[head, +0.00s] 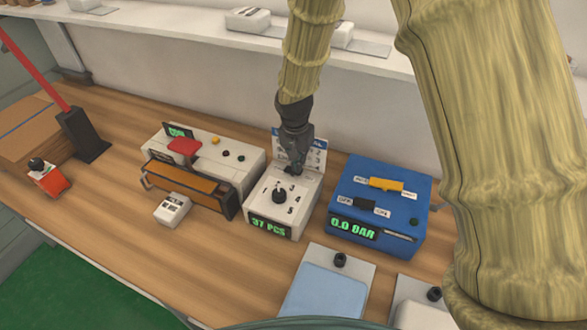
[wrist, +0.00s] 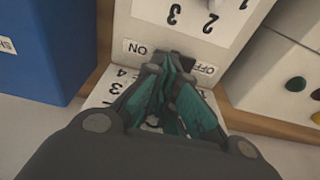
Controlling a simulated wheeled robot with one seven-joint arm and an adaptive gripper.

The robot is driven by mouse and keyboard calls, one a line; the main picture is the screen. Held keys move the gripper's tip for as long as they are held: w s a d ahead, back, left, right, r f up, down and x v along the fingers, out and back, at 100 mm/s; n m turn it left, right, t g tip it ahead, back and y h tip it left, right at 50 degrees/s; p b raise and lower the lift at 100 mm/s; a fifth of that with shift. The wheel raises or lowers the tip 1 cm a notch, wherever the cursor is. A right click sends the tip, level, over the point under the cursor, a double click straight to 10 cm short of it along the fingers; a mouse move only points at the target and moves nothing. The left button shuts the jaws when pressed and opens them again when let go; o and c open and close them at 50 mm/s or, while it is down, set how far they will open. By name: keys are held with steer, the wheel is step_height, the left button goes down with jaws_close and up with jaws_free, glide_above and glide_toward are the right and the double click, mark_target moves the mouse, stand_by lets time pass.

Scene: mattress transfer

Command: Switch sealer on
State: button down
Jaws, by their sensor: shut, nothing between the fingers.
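The likely sealer is the long white machine (head: 241,164) at left centre in the head view. It has a brown front bar (head: 188,182), a red part (head: 184,146) on top and a small display too small to read surely. Its buttoned side shows at the right of the wrist view (wrist: 275,70). My gripper (head: 293,167) is shut and empty, pointing down at the back of the white dial box (head: 262,201) reading 37 PCS, right of the sealer. In the wrist view my fingertips (wrist: 166,66) are at the ON and OFF labels on that box, partly hiding its switch.
A blue machine (head: 345,185) reading 0.0 BAR stands right of the dial box. A small white block (head: 172,209) is before the sealer. A red-handled lever (head: 85,137) and a brown box (head: 28,128) are at left. A shelf (head: 180,20) runs behind.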

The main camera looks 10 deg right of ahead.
steer(key=shift+f+b, duration=0.5)
steer(key=shift+f, duration=0.6)
stand_by(1.0)
steer(key=shift+r, duration=0.2)
steer(key=shift+r+p, duration=2.55)
steer(key=shift+r, duration=0.85)
steer(key=shift+d+f, duration=0.1)
